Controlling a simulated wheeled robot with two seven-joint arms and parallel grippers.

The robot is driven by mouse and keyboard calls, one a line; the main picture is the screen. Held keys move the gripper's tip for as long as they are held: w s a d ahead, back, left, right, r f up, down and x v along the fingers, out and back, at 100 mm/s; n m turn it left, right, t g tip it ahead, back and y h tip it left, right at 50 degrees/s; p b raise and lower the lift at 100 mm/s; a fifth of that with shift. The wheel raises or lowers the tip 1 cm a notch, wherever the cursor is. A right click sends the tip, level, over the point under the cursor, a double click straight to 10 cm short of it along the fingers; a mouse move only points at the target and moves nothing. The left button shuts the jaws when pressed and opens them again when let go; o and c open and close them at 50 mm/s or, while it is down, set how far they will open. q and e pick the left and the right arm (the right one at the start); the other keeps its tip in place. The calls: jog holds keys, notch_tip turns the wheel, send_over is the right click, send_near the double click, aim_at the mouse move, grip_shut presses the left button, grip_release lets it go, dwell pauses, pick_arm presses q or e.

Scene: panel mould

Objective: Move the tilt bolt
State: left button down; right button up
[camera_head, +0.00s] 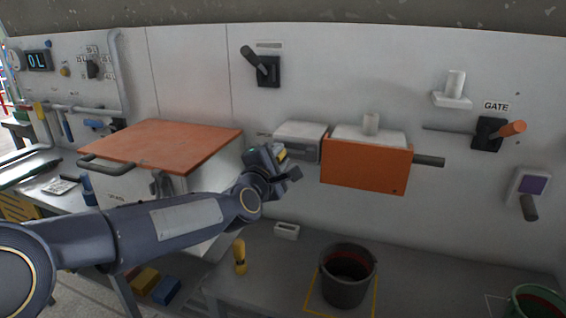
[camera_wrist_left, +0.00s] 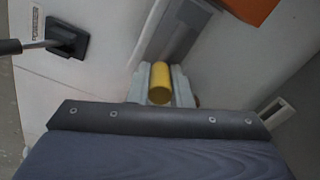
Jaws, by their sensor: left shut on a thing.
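My left gripper (camera_head: 287,163) is at the wall, just left of the orange box. In the left wrist view its two pale fingers (camera_wrist_left: 160,83) are shut on a short yellow cylinder (camera_wrist_left: 161,82), which looks like the tilt bolt's knob. In the head view only a bit of this yellow knob (camera_head: 281,154) shows, beside the grey housing (camera_head: 299,142). The bolt's shaft is hidden, so I cannot tell how far it sits in or out. My right gripper is in neither view.
An orange-fronted box (camera_head: 365,168) juts from the wall right of the gripper. A black lever (camera_head: 264,68) is above. An orange-lidded cabinet (camera_head: 160,143) stands left. Below, a dark bucket (camera_head: 347,285) and a yellow-handled item (camera_head: 240,258) stand on the grey bench (camera_head: 420,275).

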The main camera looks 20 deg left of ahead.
pick_arm(q)
jog(key=shift+a+r, duration=0.15)
jog(key=shift+a, duration=0.05)
jog(key=c, duration=1.3)
grip_release()
jog(key=shift+w, duration=0.1)
jog(key=s, duration=0.8)
jog(key=shift+a, duration=0.1)
